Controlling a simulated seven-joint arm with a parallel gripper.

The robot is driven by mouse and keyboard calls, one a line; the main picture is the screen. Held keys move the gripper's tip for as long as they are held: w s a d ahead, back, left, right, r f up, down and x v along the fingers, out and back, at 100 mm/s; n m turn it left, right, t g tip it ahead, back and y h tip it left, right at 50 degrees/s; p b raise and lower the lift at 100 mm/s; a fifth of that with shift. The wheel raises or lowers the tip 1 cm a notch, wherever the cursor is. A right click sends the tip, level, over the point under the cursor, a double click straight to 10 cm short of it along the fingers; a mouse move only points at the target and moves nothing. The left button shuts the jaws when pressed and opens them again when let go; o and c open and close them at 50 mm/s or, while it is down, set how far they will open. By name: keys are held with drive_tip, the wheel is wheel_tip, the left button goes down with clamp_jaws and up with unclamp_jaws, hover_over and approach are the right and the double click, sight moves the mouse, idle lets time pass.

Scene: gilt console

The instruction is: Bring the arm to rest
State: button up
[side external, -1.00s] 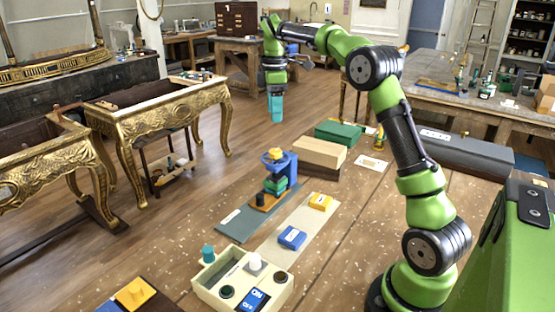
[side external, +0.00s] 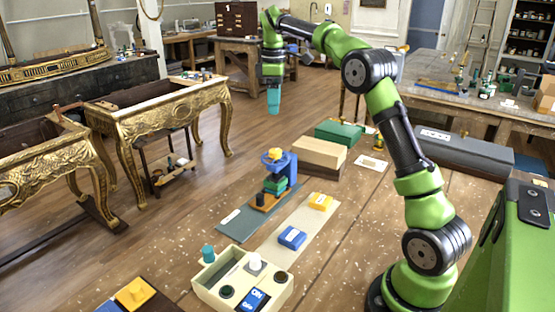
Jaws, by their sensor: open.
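My arm is green with black joints and arches from the right over the table. My gripper (side external: 273,101) has teal fingers and points down at the upper middle of the side external view. It is high above the worktable (side external: 370,228), with nothing seen between its fingers. The gap between the fingers is too small to make out. It is apart from every object on the table.
Below my gripper stands a blue fixture (side external: 291,167) with a yellow top. Blue (side external: 292,237) and yellow (side external: 320,201) blocks lie on a pale strip. Green (side external: 338,133) and tan (side external: 318,152) boxes stand behind. Gilt tables (side external: 160,112) are left.

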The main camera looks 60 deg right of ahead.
drive_tip(key=s+a+f+m+t+y, duration=0.2)
drive_tip(key=s+a+f+m+t, duration=0.2)
drive_tip(key=s+a, duration=1.9)
drive_tip(key=m+t, duration=0.3)
drive_tip(key=m, duration=0.3)
drive_tip(key=shift+a, duration=0.25)
